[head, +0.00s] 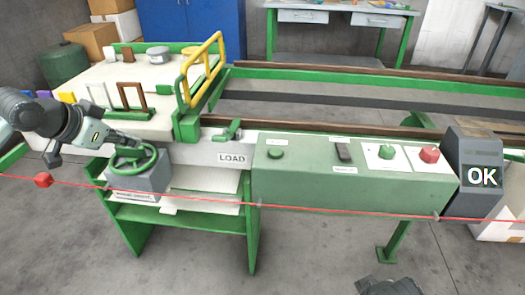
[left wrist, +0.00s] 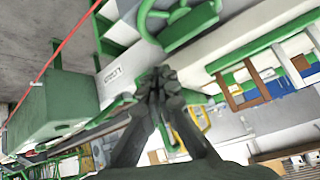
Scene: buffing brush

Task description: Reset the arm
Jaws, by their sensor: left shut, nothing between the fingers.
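My left arm comes in from the left in the head view. My left gripper (head: 140,143) is shut and empty, just above the green handwheel (head: 133,162) on its grey box; I cannot tell whether it touches the wheel. In the left wrist view the fingers of my left gripper (left wrist: 158,82) are together with nothing between them, and the handwheel (left wrist: 172,22) shows above them, apart in the picture. A dark part at the bottom edge of the head view may belong to my right arm, but its fingers cannot be made out.
A red cord (head: 320,209) runs across the front. The green control box (head: 350,188) carries buttons, beside a dark screen (head: 481,176) reading OK. A yellow rail (head: 205,67) stands on the bench behind the wheel. Open floor shows in front.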

